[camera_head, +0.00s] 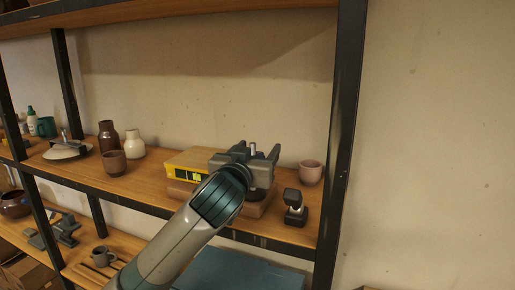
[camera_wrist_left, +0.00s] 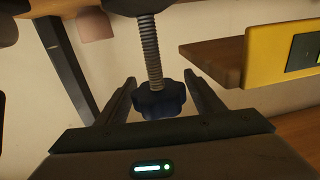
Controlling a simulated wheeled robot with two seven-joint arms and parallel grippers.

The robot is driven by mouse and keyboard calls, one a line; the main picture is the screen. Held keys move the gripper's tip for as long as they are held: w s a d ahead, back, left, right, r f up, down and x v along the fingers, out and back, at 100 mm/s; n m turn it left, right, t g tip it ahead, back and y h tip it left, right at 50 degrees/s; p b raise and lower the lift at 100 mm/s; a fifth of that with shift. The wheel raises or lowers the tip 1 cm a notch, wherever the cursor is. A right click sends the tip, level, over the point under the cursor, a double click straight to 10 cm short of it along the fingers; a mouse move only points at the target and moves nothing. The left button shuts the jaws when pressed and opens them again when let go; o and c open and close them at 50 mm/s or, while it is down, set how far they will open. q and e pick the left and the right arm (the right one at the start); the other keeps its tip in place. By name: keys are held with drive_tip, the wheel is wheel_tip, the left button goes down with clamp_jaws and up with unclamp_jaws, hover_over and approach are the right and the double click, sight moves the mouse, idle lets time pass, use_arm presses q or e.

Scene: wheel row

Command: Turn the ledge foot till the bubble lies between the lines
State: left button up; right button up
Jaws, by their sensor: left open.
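The yellow spirit level (camera_head: 187,163) lies on a wooden ledge (camera_head: 258,206) on the middle shelf. Its end with a dark window also shows in the left wrist view (camera_wrist_left: 262,58); the bubble is too small or hidden to place against the lines. The ledge foot (camera_wrist_left: 158,99) is a dark blue lobed knob on a threaded rod (camera_wrist_left: 150,48). My left gripper (camera_head: 264,154) is open at the ledge's right end. In the left wrist view its fingers (camera_wrist_left: 160,88) stand on either side of the knob, with gaps visible. My right gripper is not in view.
A pink cup (camera_head: 311,172) and a small black-and-white object (camera_head: 294,208) stand right of the ledge, near a black shelf post (camera_head: 343,130).

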use_arm(q)
drive_tip(key=c, duration=1)
drive_tip(key=shift+c, duration=0.2)
drive_tip(key=shift+m+h, duration=0.3)
drive_tip(key=shift+h, duration=0.2)
